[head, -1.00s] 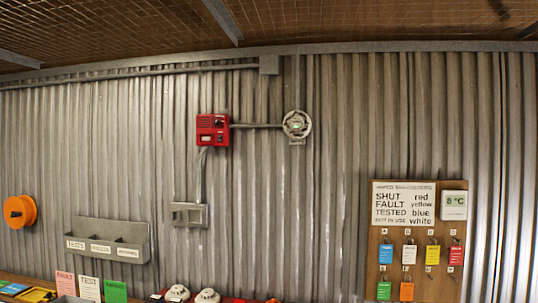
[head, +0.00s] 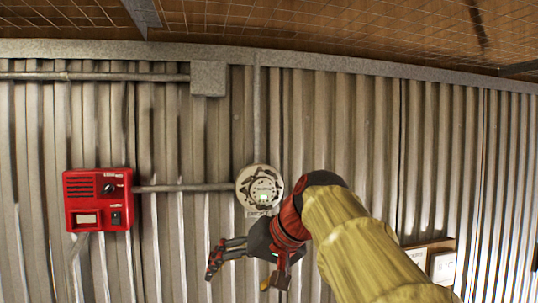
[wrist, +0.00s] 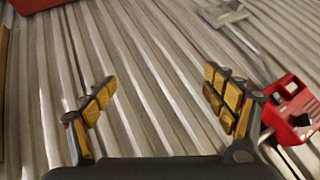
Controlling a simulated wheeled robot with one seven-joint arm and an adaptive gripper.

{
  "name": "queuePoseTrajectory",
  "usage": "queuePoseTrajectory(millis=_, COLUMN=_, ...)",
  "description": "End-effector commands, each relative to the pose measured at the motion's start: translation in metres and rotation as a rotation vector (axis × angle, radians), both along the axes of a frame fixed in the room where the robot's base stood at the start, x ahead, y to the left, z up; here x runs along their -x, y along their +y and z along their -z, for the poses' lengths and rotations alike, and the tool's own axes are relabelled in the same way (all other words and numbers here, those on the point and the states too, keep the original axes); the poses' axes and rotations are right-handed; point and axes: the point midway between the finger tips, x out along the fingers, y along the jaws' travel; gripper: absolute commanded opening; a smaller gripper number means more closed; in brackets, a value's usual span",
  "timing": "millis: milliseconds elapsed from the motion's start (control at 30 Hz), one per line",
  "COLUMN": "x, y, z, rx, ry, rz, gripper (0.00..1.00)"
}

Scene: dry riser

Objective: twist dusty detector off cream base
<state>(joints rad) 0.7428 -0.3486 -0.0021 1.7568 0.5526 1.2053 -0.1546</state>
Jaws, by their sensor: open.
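The dusty detector (head: 262,187) is a round, pale disc with dark smudges and a small green light, mounted on the corrugated wall in the head view. A pale label sits at its lower edge; I cannot tell its base apart from it. My gripper (head: 213,268) is just below and left of the detector, apart from it, fingers toward the left. In the wrist view my gripper (wrist: 165,100) has its padded fingers spread wide with nothing between them, facing the bare wall. The detector does not show in the wrist view.
A red call box (head: 99,199) is on the wall to the left, joined to the detector by a grey conduit (head: 185,188). It also shows in the wrist view (wrist: 292,110). A grey junction box (head: 208,78) is above. A board (head: 430,262) is at lower right.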

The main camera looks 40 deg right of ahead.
Motion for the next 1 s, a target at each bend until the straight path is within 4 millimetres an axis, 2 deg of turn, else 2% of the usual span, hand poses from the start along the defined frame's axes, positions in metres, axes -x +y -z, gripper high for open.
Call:
queuePoseTrajectory(millis=33, x=-0.002, y=-0.022, z=-0.046, rx=-0.01, ry=-0.027, rz=0.032, gripper=0.91)
queuePoseTrajectory(millis=100, x=-0.002, y=-0.046, z=-0.086, rx=-0.024, ry=-0.063, rz=0.06, gripper=0.94)
queuePoseTrajectory(millis=200, x=-0.001, y=-0.075, z=-0.134, rx=-0.037, ry=-0.109, rz=0.093, gripper=1.0)
queuePoseTrajectory(millis=300, x=0.003, y=-0.097, z=-0.169, rx=-0.043, ry=-0.144, rz=0.115, gripper=1.0)
queuePoseTrajectory(millis=400, x=0.006, y=-0.111, z=-0.19, rx=-0.044, ry=-0.168, rz=0.128, gripper=1.0)
queuePoseTrajectory(millis=567, x=0.005, y=-0.119, z=-0.199, rx=-0.046, ry=-0.183, rz=0.133, gripper=1.0)
queuePoseTrajectory(millis=1000, x=-0.042, y=-0.12, z=-0.164, rx=-0.047, ry=-0.181, rz=0.131, gripper=1.0)
